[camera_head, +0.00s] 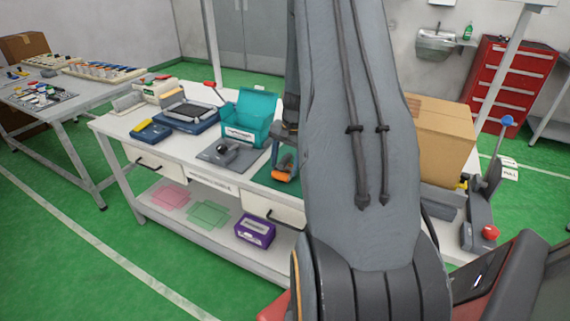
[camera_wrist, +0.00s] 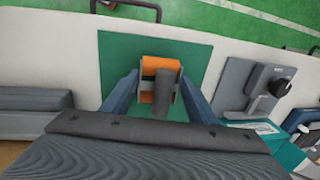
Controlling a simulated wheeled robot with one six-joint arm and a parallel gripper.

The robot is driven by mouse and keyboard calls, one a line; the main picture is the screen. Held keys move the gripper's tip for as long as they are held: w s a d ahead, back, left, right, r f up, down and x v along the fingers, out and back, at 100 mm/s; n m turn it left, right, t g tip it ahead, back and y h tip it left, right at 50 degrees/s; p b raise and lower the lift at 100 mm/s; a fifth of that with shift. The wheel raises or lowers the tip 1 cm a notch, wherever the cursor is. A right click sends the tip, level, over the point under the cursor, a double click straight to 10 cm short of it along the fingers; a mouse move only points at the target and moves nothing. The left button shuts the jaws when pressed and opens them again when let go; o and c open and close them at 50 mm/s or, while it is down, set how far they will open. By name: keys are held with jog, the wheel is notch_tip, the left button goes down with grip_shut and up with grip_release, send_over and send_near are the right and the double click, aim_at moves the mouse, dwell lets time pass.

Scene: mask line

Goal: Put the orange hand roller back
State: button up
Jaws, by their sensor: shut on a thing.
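The orange hand roller (camera_wrist: 152,68) has an orange body and a dark grey handle. It lies between the two blue-grey fingers of my gripper (camera_wrist: 160,92), which is shut on it. In the head view the roller (camera_head: 285,166) shows at the left edge of my arm, over a dark green mat (camera_head: 262,181). The same mat (camera_wrist: 117,60) surrounds it in the wrist view. I cannot tell whether the roller touches the mat. My arm hides much of the gripper in the head view.
Beside the green mat is a grey mat (camera_head: 213,155) with a dark grey tool (camera_head: 226,151) on it. A teal open box (camera_head: 250,112) stands behind. A cardboard box (camera_head: 440,135) and a grey device with a red knob (camera_head: 480,215) are to the right.

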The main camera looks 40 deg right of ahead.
jog(key=shift+f, duration=0.25)
jog(key=shift+f, duration=0.1)
jog(key=o, duration=1)
notch_tip(320, 180, up, 11)
jog(key=s+b, duration=0.2)
jog(key=b, duration=0.1)
jog(key=s+a+n, duration=0.2)
jog(key=a+n, duration=0.2)
jog(key=a, duration=0.6)
jog(key=s+a+n, duration=0.2)
jog(key=a+n, duration=0.1)
jog(key=a, duration=0.7)
jog(key=s+a+n, duration=0.2)
jog(key=s+a, duration=0.1)
jog(key=a, duration=0.1)
jog(key=s+a+n, duration=0.2)
jog(key=s+a, duration=0.1)
jog(key=a, duration=0.1)
jog(key=s+a+f+n, duration=0.1)
jog(key=s+a+n, duration=0.1)
jog(key=s+a, duration=0.1)
jog(key=shift+a+n+g+h, duration=0.3)
jog(key=shift+a+h, duration=0.1)
